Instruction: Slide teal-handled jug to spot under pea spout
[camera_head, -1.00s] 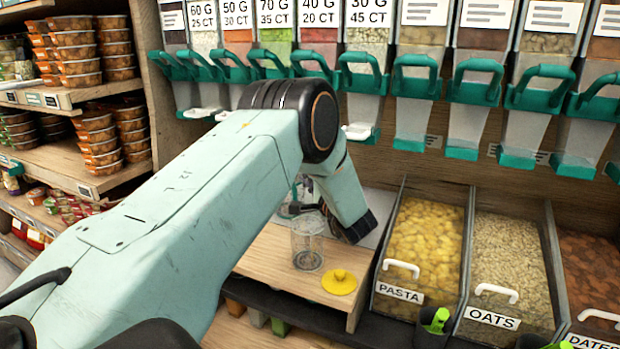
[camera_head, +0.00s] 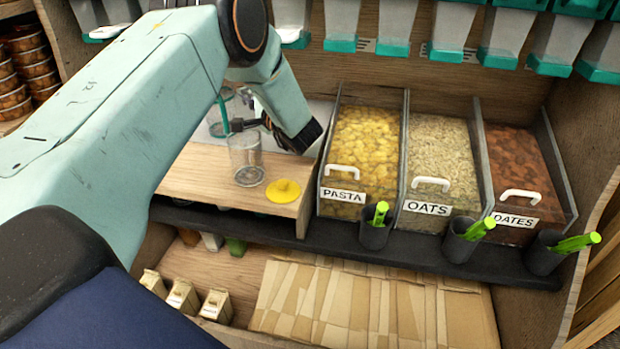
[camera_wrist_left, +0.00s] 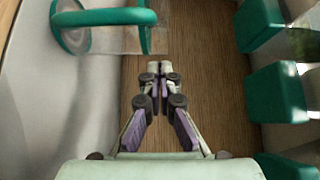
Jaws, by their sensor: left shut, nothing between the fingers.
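A clear jug (camera_head: 246,165) stands upright on the wooden counter (camera_head: 215,178) in the head view. A teal upright part (camera_head: 224,118) shows just behind and left of its top; I cannot tell whether it is this jug's handle. My left gripper (camera_head: 238,125) is by the jug's rim, partly hidden by its own wrist. In the left wrist view the left gripper (camera_wrist_left: 158,70) is shut and empty. A clear vessel with a teal handle (camera_wrist_left: 105,17) lies ahead and to the left of the fingertips there, apart from them. My right gripper is not in view.
Pasta (camera_head: 362,145), oats (camera_head: 440,155) and dates (camera_head: 520,165) bins stand to the right. Black cups with green-handled scoops (camera_head: 375,225) line the front ledge. Teal dispenser spouts (camera_wrist_left: 276,92) flank the gripper's right side in the wrist view.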

